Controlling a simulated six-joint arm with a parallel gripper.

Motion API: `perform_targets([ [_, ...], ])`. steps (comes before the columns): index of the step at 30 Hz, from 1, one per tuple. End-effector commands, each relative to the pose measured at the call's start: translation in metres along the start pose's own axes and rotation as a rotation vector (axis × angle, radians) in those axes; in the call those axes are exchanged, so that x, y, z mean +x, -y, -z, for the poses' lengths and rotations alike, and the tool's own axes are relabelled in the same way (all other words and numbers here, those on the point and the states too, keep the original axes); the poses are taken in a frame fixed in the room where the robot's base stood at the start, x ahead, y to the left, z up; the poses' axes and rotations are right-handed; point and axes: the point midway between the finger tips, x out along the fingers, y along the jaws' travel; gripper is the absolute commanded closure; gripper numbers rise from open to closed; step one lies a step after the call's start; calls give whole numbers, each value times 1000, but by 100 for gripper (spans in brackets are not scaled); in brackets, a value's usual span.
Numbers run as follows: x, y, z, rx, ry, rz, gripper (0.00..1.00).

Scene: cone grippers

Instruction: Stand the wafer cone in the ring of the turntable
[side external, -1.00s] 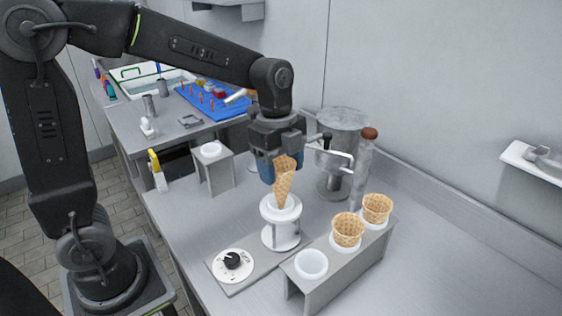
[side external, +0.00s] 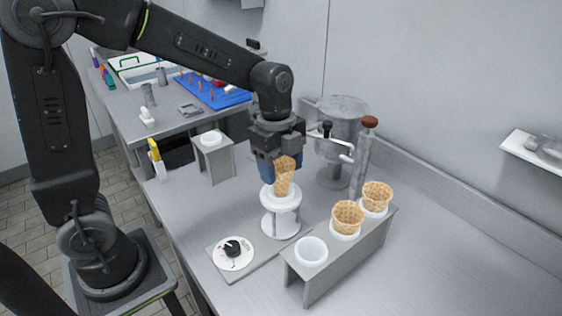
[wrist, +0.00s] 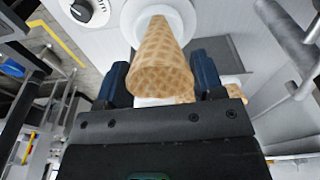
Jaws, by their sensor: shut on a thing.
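The wafer cone (side external: 284,177) is upright, with its tip end down inside the white ring of the turntable (side external: 281,225). My gripper (side external: 283,172) is shut on the cone's upper part from above. In the wrist view the cone (wrist: 161,62) sits between the two blue fingers of my gripper (wrist: 160,82), its narrow end reaching into the white ring (wrist: 184,24). The ring hides the cone's tip, so I cannot tell how deep it rests.
A grey rack (side external: 338,267) at the right front holds two more cones (side external: 348,217) and an empty white holder (side external: 311,250). A dial (side external: 233,252) lies left of the turntable. A metal machine with a handle (side external: 341,150) stands behind. A small stand (side external: 214,160) is at the left.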

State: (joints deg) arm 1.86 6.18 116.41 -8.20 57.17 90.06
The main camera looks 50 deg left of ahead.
Motion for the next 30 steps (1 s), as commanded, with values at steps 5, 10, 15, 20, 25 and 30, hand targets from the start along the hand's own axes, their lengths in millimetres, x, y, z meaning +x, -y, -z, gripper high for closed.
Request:
perform_targets([
  [5,5,0,-1,0,0,-2,48],
  [10,10,0,-1,0,0,-1,48],
  [15,15,0,-2,0,0,-2,48],
  [20,20,0,-2,-1,0,-1,48],
  [25,24,0,-3,-1,0,-2,48],
  [30,29,0,-4,-1,0,-1,48],
])
